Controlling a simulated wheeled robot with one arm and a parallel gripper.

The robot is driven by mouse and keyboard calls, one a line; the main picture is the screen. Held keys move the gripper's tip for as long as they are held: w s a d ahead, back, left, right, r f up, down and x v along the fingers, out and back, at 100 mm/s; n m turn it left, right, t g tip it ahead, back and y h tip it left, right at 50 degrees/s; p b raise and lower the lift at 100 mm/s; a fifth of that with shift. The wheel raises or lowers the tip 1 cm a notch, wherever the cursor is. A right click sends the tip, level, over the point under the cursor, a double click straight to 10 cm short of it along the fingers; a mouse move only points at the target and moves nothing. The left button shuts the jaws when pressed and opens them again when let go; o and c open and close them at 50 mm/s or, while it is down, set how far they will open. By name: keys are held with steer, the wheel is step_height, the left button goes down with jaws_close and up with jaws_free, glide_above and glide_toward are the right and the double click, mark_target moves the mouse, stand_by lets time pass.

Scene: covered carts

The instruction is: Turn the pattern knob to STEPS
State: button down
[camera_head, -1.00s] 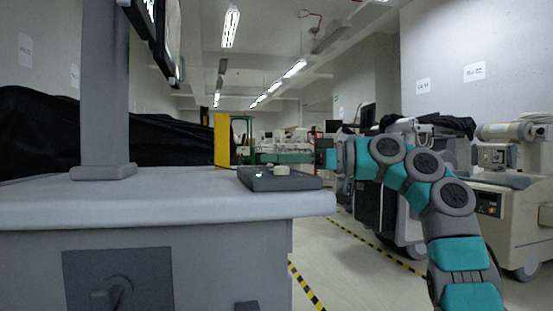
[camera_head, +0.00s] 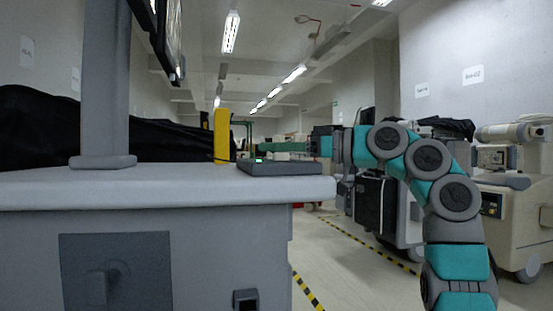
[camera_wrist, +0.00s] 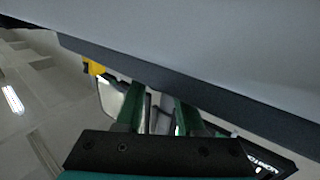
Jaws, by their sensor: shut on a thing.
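A dark grey control box (camera_head: 285,168) sits on the right end of the grey cart top, with a small green-white light (camera_head: 259,159) at its left. The pale pattern knob (camera_head: 281,156) stands on top of the box and is small in the head view; its marks and pointer cannot be read. My gripper (camera_head: 297,148) reaches in from the right, level and low over the box, at the knob. In the wrist view its two green fingers (camera_wrist: 157,100) stand a little apart, closed on the knob, which is hard to make out between them.
The grey cart top (camera_head: 180,187) lies under the box, with a grey post (camera_head: 105,90) and screen at left. A yellow upright (camera_head: 221,135) stands behind the box. Covered carts and machines (camera_head: 515,200) stand at right; striped floor tape (camera_head: 307,290) marks the aisle.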

steer(key=shift+m+t+h+b, duration=0.3)
steer(key=shift+m+t+h, duration=0.4)
steer(key=shift+m+t, duration=0.65)
steer(key=shift+m+t+h, duration=0.25)
steer(key=shift+t+h, duration=0.25)
steer(key=shift+t, duration=0.55)
steer(key=shift+m, duration=0.3)
steer(key=c, duration=0.5)
jaws_free()
steer(key=shift+v, duration=3.85)
